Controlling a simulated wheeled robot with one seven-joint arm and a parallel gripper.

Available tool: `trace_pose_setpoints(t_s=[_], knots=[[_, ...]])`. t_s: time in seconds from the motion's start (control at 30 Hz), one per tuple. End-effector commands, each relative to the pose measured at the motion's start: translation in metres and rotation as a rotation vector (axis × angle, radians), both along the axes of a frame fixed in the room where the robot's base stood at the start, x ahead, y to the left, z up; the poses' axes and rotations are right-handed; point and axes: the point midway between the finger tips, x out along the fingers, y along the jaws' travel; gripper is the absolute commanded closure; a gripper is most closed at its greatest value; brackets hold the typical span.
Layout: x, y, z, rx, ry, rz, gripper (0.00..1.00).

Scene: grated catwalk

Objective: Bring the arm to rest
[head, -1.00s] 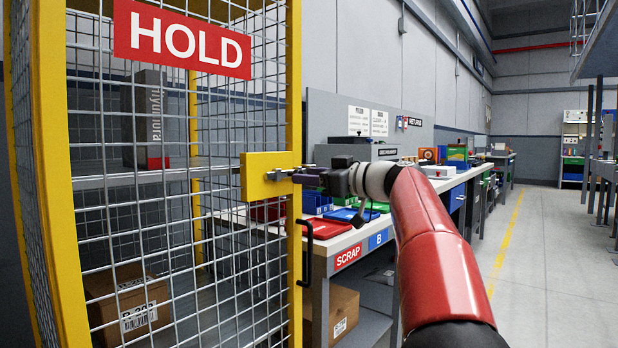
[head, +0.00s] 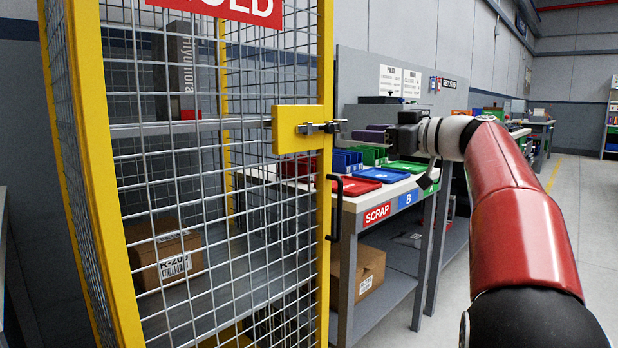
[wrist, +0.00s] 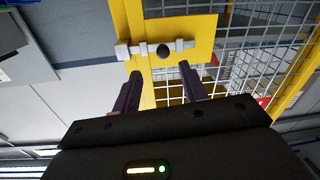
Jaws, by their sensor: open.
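My red and black arm reaches in from the right of the head view. My gripper (head: 362,134) is at its end, to the right of the cage's yellow latch plate (head: 298,130). The metal latch bolt (head: 322,127) lies across the plate and reaches the yellow door post. In the wrist view my gripper (wrist: 160,88) shows two purple fingers, spread apart with nothing between them. The latch bolt (wrist: 157,49) shows beyond the fingertips, apart from them.
The yellow-framed mesh cage (head: 90,180) fills the left, with a carton (head: 165,255) inside. A workbench (head: 400,187) with coloured trays stands behind my gripper. Another carton (head: 362,270) is on its lower shelf. Open floor (head: 590,215) lies at the right.

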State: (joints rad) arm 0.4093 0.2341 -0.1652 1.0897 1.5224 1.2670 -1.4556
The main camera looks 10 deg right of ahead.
Motion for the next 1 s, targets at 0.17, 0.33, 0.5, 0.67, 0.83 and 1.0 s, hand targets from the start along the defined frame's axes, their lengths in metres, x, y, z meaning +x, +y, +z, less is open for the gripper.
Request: trace_pose_setpoints(t_s=[0.17,0.33,0.5,0.67,0.83,1.0], knots=[[-0.025,0.033,-0.022,0.028,0.207,-0.024,0.57],[-0.091,0.084,-0.089,0.035,0.587,-0.125,0.57],[-0.179,0.114,-0.175,-0.031,0.893,-0.299,0.57],[-0.260,0.115,-0.250,-0.134,1.043,-0.495,0.57],[-0.312,0.103,-0.302,-0.216,1.077,-0.645,0.57],[-0.328,0.096,-0.321,-0.243,1.075,-0.702,0.57]])
